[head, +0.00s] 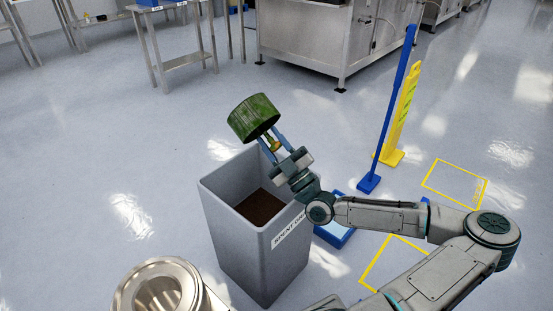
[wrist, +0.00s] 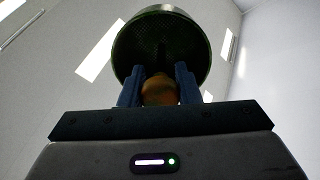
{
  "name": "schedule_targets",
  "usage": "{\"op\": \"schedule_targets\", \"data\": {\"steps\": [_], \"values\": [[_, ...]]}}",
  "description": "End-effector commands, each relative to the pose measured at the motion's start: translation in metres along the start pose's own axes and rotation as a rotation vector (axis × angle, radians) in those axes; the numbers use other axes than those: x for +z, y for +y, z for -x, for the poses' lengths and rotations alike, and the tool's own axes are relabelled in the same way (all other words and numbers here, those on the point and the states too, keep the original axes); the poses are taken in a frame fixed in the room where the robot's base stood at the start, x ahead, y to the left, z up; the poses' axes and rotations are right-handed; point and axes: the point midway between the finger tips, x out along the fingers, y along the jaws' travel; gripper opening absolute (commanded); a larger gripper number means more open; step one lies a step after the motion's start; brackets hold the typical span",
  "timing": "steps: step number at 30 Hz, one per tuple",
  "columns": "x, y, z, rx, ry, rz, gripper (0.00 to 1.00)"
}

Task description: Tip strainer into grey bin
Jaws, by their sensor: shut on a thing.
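The strainer (head: 253,115) is a green, mottled, drum-shaped basket. My gripper (head: 272,143) is shut on it, on an orange-brown part at its underside or end. It is held in the air above the far edge of the grey bin, and tilted. In the wrist view the strainer (wrist: 162,45) shows a dark perforated face, with the orange-brown part (wrist: 158,91) between the two blue fingers (wrist: 158,86). The grey bin (head: 243,252) stands on the floor with a white label on its front and dark brown matter inside. The strainer's contents cannot be seen.
A steel cylindrical vessel (head: 160,290) stands at the lower left. A blue tray (head: 336,233) lies right of the bin. A blue post (head: 385,130) and a yellow sign (head: 400,120) stand farther right. The floor left of the bin is clear.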

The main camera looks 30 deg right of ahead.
Motion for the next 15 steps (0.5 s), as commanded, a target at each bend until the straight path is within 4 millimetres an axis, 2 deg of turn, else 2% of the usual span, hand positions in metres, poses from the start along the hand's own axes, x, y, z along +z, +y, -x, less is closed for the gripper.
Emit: {"op": "schedule_targets", "data": {"steps": [1,5,15], "values": [[0.0042,-0.0008,0.0070,-0.004,0.001,-0.001,0.00],[0.0040,0.0021,0.0110,-0.015,0.004,-0.008,0.00],[0.0027,0.0043,0.0063,-0.098,-0.075,-0.009,0.00]]}}
